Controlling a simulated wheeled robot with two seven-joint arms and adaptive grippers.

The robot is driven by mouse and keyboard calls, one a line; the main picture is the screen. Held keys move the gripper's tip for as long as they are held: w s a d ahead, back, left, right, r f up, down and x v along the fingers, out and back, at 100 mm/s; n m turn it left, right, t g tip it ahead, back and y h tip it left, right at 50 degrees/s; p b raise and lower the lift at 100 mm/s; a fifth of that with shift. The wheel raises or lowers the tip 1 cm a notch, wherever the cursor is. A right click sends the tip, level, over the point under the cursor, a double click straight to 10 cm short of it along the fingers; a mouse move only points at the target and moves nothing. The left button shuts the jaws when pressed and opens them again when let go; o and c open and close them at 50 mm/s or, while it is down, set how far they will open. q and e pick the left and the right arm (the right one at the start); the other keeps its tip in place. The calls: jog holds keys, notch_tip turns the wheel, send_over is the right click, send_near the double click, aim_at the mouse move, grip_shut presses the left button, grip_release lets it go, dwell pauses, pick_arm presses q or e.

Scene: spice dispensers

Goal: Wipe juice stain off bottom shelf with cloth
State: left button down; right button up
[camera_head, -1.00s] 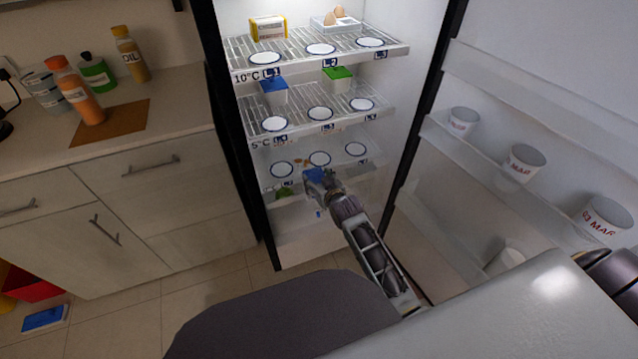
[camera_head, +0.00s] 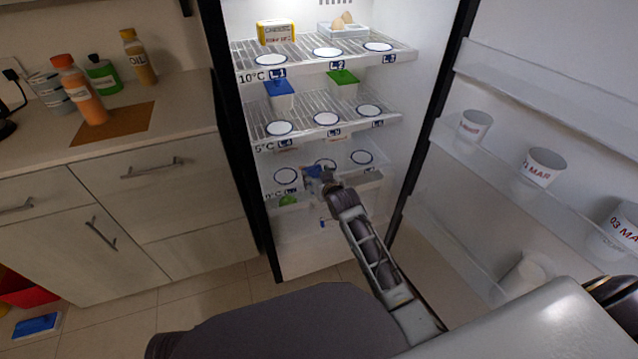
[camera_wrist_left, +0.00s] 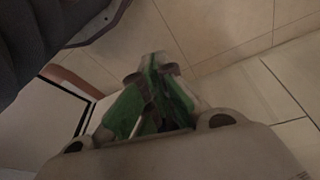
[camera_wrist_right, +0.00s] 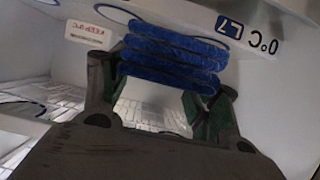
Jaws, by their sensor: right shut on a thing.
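My right gripper (camera_head: 323,177) reaches into the open fridge at the bottom shelf (camera_head: 286,177). It is shut on the blue cloth (camera_head: 312,171). In the right wrist view the folded cloth (camera_wrist_right: 172,55) lies across the right gripper's fingers (camera_wrist_right: 160,100), beside the shelf edge (camera_wrist_right: 190,14) marked 0°C and L7. The cloth and gripper partly cover the shelf's middle ring. I cannot make out a juice stain; it may be under the cloth. My left gripper (camera_wrist_left: 155,80) shows only in its wrist view, above the floor, with its green-padded fingers together and nothing visible between them.
Upper shelves hold a yellow box (camera_head: 276,32), an egg tray (camera_head: 343,29), and blue-lidded (camera_head: 281,97) and green-lidded (camera_head: 343,84) containers. The open door at the right has white cups (camera_head: 545,166) on its racks. A counter (camera_head: 180,95) with bottles stands left.

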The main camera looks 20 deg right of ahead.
aim_at(313, 170)
jog(key=shift+w+a+f+b, duration=0.1)
jog(key=shift+w+f+b, duration=0.05)
jog(key=shift+w+b, duration=0.8)
jog(key=shift+w+f+b, duration=0.1)
jog(key=shift+w+b, duration=0.65)
jog(key=shift+w, duration=0.35)
jog(key=shift+x, duration=1.1)
jog(key=shift+b+x, duration=0.6)
jog(key=shift+x, duration=0.3)
jog(key=shift+b+x, duration=0.75)
jog(key=shift+x, duration=0.9)
pick_arm(q)
jog(key=shift+w+d+f+t+h, duration=0.2)
jog(key=shift+d+f+t+h, duration=0.15)
jog(key=shift+d+f, duration=0.25)
jog(key=shift+w+d+f+t+h, duration=0.25)
jog(key=shift+d+f+t, duration=0.2)
jog(key=shift+f, duration=0.3)
jog(key=shift+w+d+f+t+h, duration=0.15)
jog(key=shift+d+f+t+h, duration=0.15)
jog(key=shift+d+f, duration=0.3)
pick_arm(e)
jog(key=shift+w, duration=0.5)
pick_arm(q)
jog(key=shift+a+r, duration=0.1)
jog(key=shift+s, duration=0.1)
pick_arm(e)
jog(key=shift+s, duration=0.1)
